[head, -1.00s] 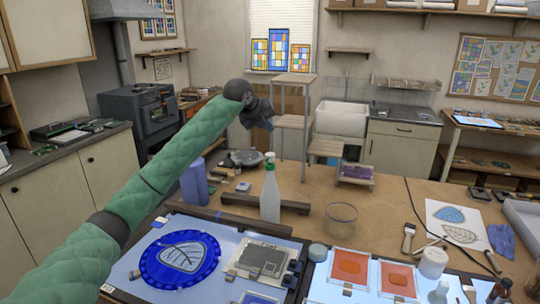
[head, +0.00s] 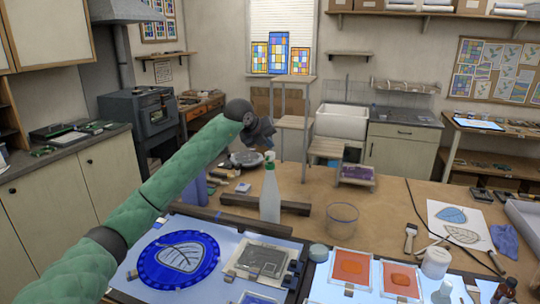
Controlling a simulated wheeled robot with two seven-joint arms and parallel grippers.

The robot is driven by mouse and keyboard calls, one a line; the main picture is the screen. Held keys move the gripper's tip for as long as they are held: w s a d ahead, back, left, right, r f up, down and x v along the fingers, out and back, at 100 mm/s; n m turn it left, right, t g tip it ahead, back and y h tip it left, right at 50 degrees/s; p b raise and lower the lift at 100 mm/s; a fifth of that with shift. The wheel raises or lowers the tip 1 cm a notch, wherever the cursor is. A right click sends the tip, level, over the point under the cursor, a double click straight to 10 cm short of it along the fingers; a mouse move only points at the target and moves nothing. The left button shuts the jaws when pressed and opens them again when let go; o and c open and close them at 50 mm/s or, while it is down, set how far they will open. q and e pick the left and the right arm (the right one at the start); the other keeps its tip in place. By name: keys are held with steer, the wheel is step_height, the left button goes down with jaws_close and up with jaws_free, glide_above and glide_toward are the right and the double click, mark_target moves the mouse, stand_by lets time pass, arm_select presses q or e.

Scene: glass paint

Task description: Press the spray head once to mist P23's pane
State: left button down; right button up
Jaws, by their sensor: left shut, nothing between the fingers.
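A spray bottle (head: 270,197) with a translucent white body and a green spray head (head: 269,158) stands upright on the workbench. My left gripper (head: 267,146) is dark and shut, with nothing in it. It shows just above the spray head, and I cannot tell whether the two touch. On the bench lie a round blue pane with a leaf design (head: 180,257), a grey rectangular pane (head: 262,261) and two orange panes (head: 351,267). I cannot read any label, so which pane is P23's is unclear. My right gripper is out of view.
A dark wooden bar (head: 297,208) lies by the bottle. A clear bowl (head: 341,217) stands to its right and a blue-violet container (head: 194,186) to its left. A tiered wooden stand (head: 305,128) rises behind. Brown bench surface (head: 385,200) is bare right of the bowl.

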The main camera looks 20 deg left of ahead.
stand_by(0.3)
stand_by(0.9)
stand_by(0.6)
arm_select(q)
steer(key=shift+f+b, duration=0.4)
steer(key=shift+b, duration=0.2)
